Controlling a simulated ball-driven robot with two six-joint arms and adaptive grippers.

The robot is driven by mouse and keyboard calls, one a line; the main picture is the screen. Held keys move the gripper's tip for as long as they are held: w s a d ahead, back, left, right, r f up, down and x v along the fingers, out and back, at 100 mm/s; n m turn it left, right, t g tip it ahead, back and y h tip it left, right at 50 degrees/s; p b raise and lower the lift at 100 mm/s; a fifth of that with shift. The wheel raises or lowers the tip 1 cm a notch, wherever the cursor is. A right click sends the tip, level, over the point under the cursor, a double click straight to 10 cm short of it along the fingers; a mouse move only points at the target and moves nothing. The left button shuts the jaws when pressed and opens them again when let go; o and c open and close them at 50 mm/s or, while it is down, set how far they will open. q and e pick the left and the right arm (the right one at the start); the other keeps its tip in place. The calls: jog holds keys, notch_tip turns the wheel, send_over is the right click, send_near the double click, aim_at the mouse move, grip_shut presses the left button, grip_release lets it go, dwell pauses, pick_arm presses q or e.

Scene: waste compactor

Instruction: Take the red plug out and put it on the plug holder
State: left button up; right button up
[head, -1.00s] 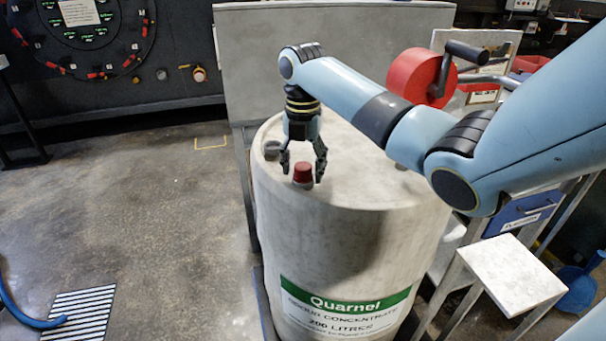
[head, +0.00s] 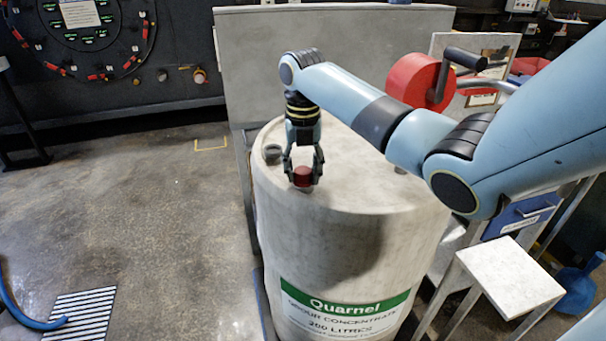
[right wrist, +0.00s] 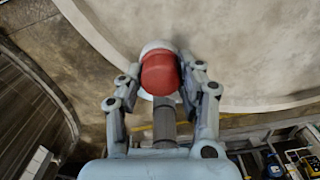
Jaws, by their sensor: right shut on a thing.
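The red plug (head: 303,174) stands upright at the near left edge of the top of a pale drum (head: 345,240) with a green Quarnel label. My right gripper (head: 303,178) points down over it, its fingers closed on the plug's two sides. In the right wrist view the red plug (right wrist: 160,74) sits between the fingertips of my right gripper (right wrist: 160,76), with a pale collar at its far side. The plug is still at its seat on the drum. I cannot tell for sure which thing is the plug holder. My left gripper is out of view.
A small grey fitting (head: 272,153) sits on the drum left of the plug. A white-topped stand (head: 510,272) is at the right. A red wheel with a crank (head: 415,77) is behind my right arm.

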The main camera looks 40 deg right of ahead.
jog(key=shift+n, duration=0.7)
jog(key=o, duration=1.3)
jog(key=shift+c, duration=0.2)
jog(key=shift+c, duration=0.5)
